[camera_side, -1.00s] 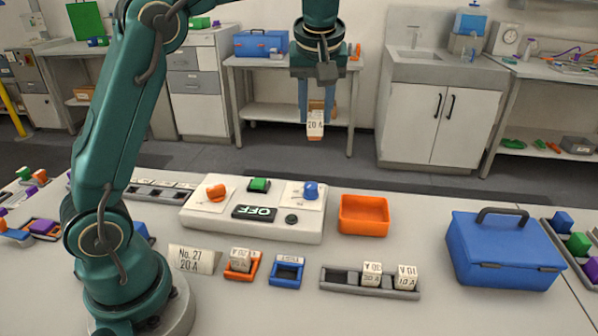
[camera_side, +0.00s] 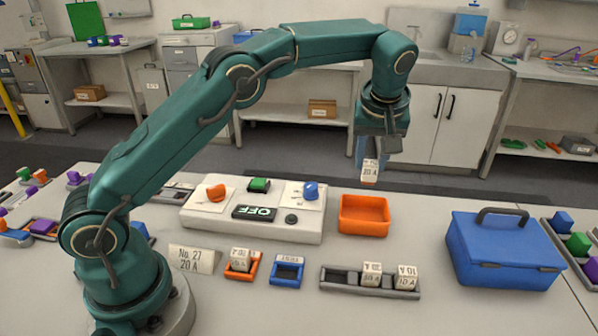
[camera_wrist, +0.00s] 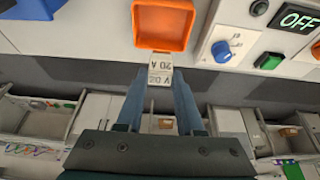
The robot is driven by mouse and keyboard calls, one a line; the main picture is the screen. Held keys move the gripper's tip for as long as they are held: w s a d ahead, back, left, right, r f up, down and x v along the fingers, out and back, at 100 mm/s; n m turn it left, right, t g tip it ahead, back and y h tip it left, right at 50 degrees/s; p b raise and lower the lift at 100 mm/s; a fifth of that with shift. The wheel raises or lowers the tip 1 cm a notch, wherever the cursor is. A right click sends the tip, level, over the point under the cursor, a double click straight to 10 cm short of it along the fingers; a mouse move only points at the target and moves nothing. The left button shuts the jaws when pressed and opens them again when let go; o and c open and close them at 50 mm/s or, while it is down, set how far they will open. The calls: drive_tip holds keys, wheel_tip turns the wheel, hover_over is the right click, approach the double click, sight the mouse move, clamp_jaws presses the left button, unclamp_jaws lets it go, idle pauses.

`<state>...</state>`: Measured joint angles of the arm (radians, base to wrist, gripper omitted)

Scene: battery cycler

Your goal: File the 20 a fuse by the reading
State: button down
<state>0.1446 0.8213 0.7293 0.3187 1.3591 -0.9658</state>
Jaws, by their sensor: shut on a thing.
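My gripper (camera_side: 368,165) is shut on a white block marked 20 A (camera_side: 370,172), the fuse. It holds the fuse in the air above and behind the orange tray (camera_side: 363,228). In the wrist view the fuse (camera_wrist: 160,72) sits between the fingertips, close to the edge of the orange tray (camera_wrist: 163,44). The tray looks empty. The cycler (camera_side: 200,222) shows OFF on its dark display (camera_side: 254,213). A card reading No. 27, 20 A (camera_side: 194,259) stands in front of it.
An orange holder (camera_side: 243,275) holds a marked block. A blue toolbox (camera_side: 503,255) stands at the right.

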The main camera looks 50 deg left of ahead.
drive_tip(key=shift+d+f, duration=0.1)
drive_tip(key=shift+f, duration=4.3)
drive_tip(key=shift+f, duration=0.25)
drive_tip(key=shift+c, duration=2.3)
unclamp_jaws()
